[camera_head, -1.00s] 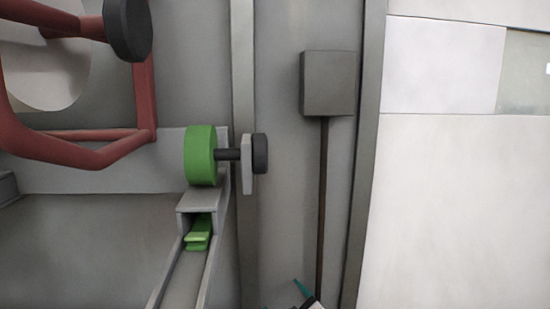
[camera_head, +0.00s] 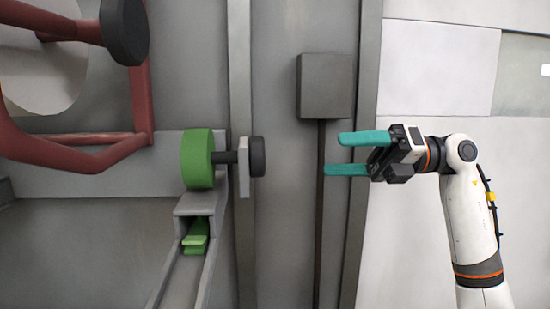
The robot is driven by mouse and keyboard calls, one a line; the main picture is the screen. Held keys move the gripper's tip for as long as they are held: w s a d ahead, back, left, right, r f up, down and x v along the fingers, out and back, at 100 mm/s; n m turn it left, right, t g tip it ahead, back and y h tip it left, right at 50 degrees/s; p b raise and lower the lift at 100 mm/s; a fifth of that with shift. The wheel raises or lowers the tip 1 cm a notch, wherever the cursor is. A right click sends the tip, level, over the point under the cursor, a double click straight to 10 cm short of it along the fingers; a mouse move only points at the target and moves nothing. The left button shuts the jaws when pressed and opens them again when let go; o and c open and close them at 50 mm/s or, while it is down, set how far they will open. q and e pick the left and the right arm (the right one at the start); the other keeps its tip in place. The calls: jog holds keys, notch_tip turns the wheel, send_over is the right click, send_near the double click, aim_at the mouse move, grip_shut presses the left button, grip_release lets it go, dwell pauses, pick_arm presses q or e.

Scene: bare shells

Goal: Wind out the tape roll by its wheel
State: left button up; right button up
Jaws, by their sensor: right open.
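The green tape roll (camera_head: 197,158) stands upright on a grey mount left of the middle. A dark axle runs right from it through a light grey plate (camera_head: 243,167) to a small dark wheel (camera_head: 258,156). Green tape (camera_head: 196,236) shows in the opening of a grey chute below the roll. My right gripper (camera_head: 333,155) has teal fingers that point left, spread apart and empty. It is to the right of the dark wheel, at about the same height in the picture, with a clear gap between them. My left gripper is out of view.
A grey box (camera_head: 325,86) on a thin dark post (camera_head: 320,215) stands behind my right fingers. A red tube frame (camera_head: 75,150) with a dark disc (camera_head: 125,30) fills the upper left. A grey channel (camera_head: 185,280) slopes down from the chute.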

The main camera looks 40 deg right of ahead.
jog(key=p+x, duration=0.4)
jog(key=x, duration=0.8)
jog(key=shift+p, duration=0.35)
jog(key=shift+f, duration=0.15)
jog(key=shift+c, duration=0.6)
jog(key=c, duration=0.9)
